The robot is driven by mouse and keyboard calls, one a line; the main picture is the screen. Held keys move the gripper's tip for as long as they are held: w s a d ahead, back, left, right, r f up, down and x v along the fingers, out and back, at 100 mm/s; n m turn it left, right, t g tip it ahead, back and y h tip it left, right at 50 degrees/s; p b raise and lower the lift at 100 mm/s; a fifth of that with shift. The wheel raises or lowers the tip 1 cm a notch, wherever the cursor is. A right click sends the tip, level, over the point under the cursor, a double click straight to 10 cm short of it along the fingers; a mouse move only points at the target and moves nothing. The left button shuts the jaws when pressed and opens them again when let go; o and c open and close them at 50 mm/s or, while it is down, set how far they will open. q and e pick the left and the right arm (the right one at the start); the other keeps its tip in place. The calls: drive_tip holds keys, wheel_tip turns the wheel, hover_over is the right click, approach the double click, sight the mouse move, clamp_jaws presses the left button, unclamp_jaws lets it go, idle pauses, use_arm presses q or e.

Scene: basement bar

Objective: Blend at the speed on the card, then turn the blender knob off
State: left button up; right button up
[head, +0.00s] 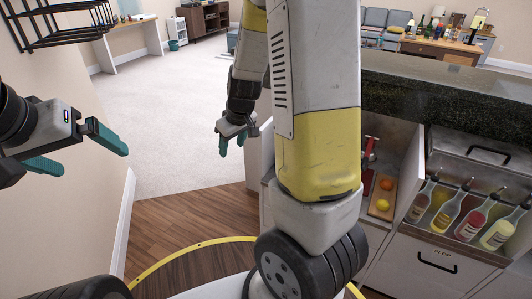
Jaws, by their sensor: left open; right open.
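I see no blender, knob or card in the head view. My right arm stands large in the middle and covers part of the bar. My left gripper (93,160) is at the left edge, its teal fingers spread apart with nothing between them. My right gripper (233,146) hangs beyond my arm, over the floor to the left of the bar. It points down, is open and shows nothing between its fingers.
A dark stone counter (450,92) runs along the right. Below it are several bottles in a rack (436,239) and a board (376,208) with orange and yellow fruit. A wall is close on the left. Open carpet (170,130) lies ahead.

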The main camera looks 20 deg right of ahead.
drive_tip(key=w+d+f+n+h, duration=0.25)
drive_tip(key=d+f, duration=0.35)
drive_tip(key=f, duration=0.4)
drive_tip(key=w+d+f+n+h, duration=0.2)
drive_tip(key=d+f+n+h, duration=0.25)
drive_tip(key=f, duration=0.55)
drive_tip(key=w+d+f+n+t+h, duration=0.1)
drive_tip(key=w+d+f+n+t, duration=0.1)
drive_tip(key=d+n, duration=0.1)
drive_tip(key=w+d+f+n+t+h, duration=0.1)
drive_tip(key=w+d+f+n, duration=0.1)
drive_tip(key=d+n, duration=0.2)
drive_tip(key=w+d+f+n+t+h, duration=0.1)
drive_tip(key=w+d+f+n+t, duration=0.1)
drive_tip(key=n, duration=0.3)
drive_tip(key=shift+d+n+t+h, duration=0.3)
drive_tip(key=shift+d+h, duration=0.1)
drive_tip(key=shift+d, duration=0.25)
drive_tip(key=x, duration=0.7)
drive_tip(key=shift+w+d+f, duration=0.25)
clamp_jaws()
